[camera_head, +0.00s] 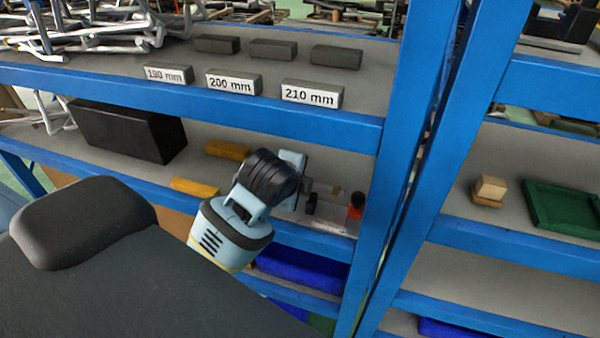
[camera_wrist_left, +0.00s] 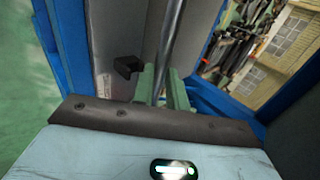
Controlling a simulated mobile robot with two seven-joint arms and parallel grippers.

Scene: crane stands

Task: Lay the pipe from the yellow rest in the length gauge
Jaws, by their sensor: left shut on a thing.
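My left gripper (camera_wrist_left: 164,88) is shut on a grey pipe (camera_wrist_left: 172,42), which runs up and away between its two green fingers in the left wrist view. In the head view the left wrist hides most of the gripper and pipe at the middle shelf. The yellow rest shows as two yellow blocks (camera_head: 228,149) (camera_head: 194,187) on that shelf, with no pipe seen across them. What looks like the length gauge (camera_head: 335,226), a pale plate with dark parts and a red piece (camera_head: 356,206), is partly hidden right of the wrist. A black block (camera_wrist_left: 127,67) stands left of the pipe. My right gripper is out of view.
A large black box (camera_head: 128,132) stands left on the middle shelf. Above are stands labelled 190 mm (camera_head: 167,75), 200 mm (camera_head: 233,83) and 210 mm (camera_head: 311,94), with dark blocks behind. A blue upright (camera_head: 408,130) bounds the shelf at right. A green tray (camera_head: 562,208) lies beyond it.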

